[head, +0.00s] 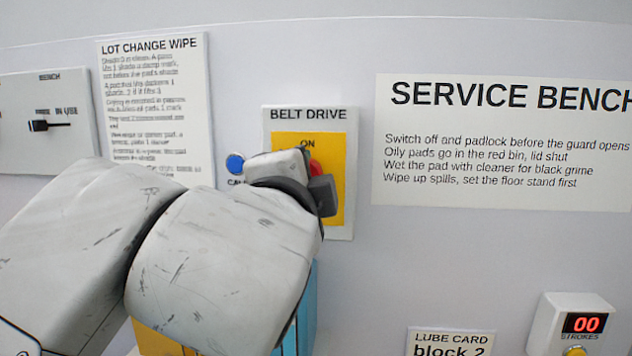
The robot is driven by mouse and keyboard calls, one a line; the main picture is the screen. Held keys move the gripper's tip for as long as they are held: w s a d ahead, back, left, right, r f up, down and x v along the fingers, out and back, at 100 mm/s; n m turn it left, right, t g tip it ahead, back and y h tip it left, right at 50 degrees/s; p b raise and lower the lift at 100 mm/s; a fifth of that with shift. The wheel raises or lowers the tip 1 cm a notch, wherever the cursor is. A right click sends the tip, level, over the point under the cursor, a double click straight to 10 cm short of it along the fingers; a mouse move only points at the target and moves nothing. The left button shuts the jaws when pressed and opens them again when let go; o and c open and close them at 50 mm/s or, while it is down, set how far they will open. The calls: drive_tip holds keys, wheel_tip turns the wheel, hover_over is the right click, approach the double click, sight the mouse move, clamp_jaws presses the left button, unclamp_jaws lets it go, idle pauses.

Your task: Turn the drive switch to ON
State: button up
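The belt drive panel (311,114) is on the wall near the middle of the head view. It has a yellow plate (335,148) with "ON" printed at its top. A red part of the drive switch (316,168) shows below "ON"; the rest of the switch is hidden behind my gripper, so I cannot tell its exact position. My gripper (318,190) is in front of the yellow plate, at or very close to the switch. Its fingers are mostly hidden by my wrist, so I cannot tell whether they are open or hold the switch.
A blue button (235,163) is left of the panel. A bench panel (47,103) with a black lever, a lot change wipe notice (155,90) and a service bench sign (505,140) are on the wall. A stroke counter (572,322) reading 00 and a lube card (450,342) are lower right.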

drive_tip(key=shift+f, duration=0.1)
idle(0.3)
drive_tip(key=o, duration=1)
